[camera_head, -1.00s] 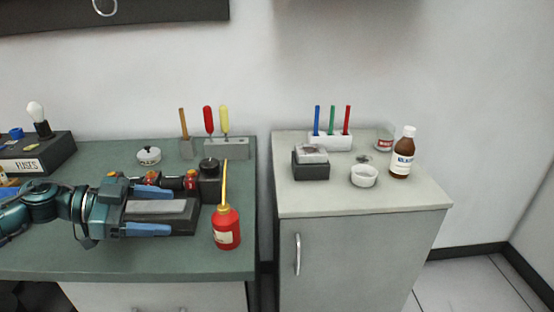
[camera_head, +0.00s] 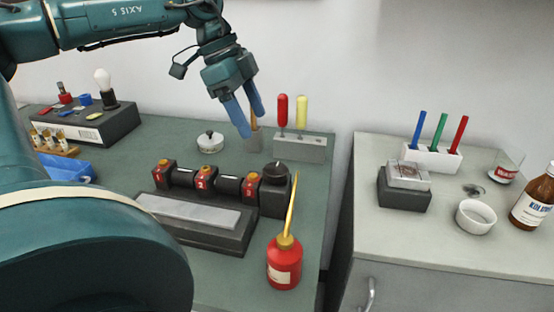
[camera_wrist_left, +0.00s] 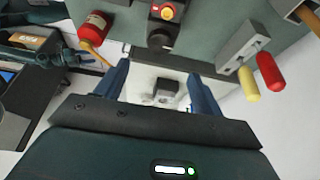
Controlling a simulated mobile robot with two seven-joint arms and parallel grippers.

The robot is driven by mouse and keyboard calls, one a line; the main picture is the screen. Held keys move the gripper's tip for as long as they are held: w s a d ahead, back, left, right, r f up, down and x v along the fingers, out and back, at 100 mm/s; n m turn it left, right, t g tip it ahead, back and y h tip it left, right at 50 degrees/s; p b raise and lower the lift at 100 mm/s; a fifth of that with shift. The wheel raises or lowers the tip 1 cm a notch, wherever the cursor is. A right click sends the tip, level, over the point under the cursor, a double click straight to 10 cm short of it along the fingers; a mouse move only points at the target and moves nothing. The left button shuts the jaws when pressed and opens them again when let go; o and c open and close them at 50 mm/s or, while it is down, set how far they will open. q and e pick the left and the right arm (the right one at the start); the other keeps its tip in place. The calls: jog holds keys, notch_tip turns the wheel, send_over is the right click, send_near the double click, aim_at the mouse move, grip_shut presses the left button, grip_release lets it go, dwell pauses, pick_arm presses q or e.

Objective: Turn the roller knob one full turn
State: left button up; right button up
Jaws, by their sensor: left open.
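The roller unit has a dark base with a grey plate (camera_head: 190,210) and a row of dark rollers between red-labelled blocks. Its round black knob (camera_head: 276,173) tops the dark block at the right end. The knob and block show dark at the top of the left wrist view (camera_wrist_left: 160,36). My left gripper (camera_head: 252,124) is open and empty, its blue fingers pointing down, above and behind the roller unit and apart from the knob. In the left wrist view its fingers (camera_wrist_left: 157,72) are spread with nothing between them. My right gripper is not in view.
A red oil can (camera_head: 285,262) with a yellow spout stands close in front of the knob. A grey holder (camera_head: 300,149) with red and yellow handles stands behind it. A white-lidded pot (camera_head: 210,142) is at the back. A pale cabinet top (camera_head: 440,235) lies right, across a gap.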

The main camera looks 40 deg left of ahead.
aim_at(276, 168)
pick_arm(q)
jog(key=x, duration=1.1)
jog(key=shift+d+f, duration=0.1)
jog(key=shift+f, duration=0.05)
jog(key=c, duration=1)
jog(key=shift+m+b, duration=0.3)
jog(key=shift+m, duration=0.1)
